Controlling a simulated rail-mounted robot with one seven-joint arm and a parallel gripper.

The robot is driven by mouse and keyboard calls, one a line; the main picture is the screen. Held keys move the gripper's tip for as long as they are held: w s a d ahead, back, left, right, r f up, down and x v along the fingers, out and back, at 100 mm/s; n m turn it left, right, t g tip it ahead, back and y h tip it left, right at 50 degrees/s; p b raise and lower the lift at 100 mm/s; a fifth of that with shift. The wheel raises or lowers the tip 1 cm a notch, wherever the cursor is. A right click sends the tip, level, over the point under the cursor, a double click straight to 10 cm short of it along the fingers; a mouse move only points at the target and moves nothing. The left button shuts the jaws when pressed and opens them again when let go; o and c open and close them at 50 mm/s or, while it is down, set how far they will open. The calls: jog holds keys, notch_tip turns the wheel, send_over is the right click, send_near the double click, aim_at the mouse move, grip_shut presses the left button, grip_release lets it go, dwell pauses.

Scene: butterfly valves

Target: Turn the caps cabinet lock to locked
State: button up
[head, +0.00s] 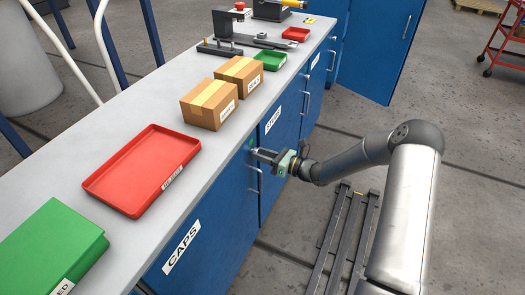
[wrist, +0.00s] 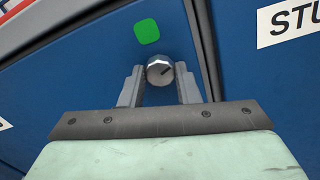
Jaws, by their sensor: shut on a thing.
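The caps cabinet (head: 205,230) is the blue door with the CAPS label, below the worktop in the head view. Its lock is a round grey knob (wrist: 159,71) with a dark pointer mark, seen in the wrist view near the door's edge. A green square marker (wrist: 147,31) is on the door just above the knob; the pointer is turned away from it, toward the upper right. My gripper (wrist: 159,84) has one finger on each side of the knob and is shut on it. In the head view my gripper (head: 262,155) reaches the cabinet front from the right.
A door handle (head: 255,180) is just below my gripper. The STUDS cabinet (head: 272,130) is beside the caps cabinet. On the worktop are a red tray (head: 145,168), cardboard boxes (head: 212,103) and a green box (head: 50,245). The floor to the right is mostly open.

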jog(key=shift+m+p, duration=1.05)
jog(key=shift+m, duration=1.25)
jog(key=o, duration=1)
jog(key=b+v, duration=0.1)
jog(key=v, duration=1.6)
jog(key=shift+s+d, duration=0.2)
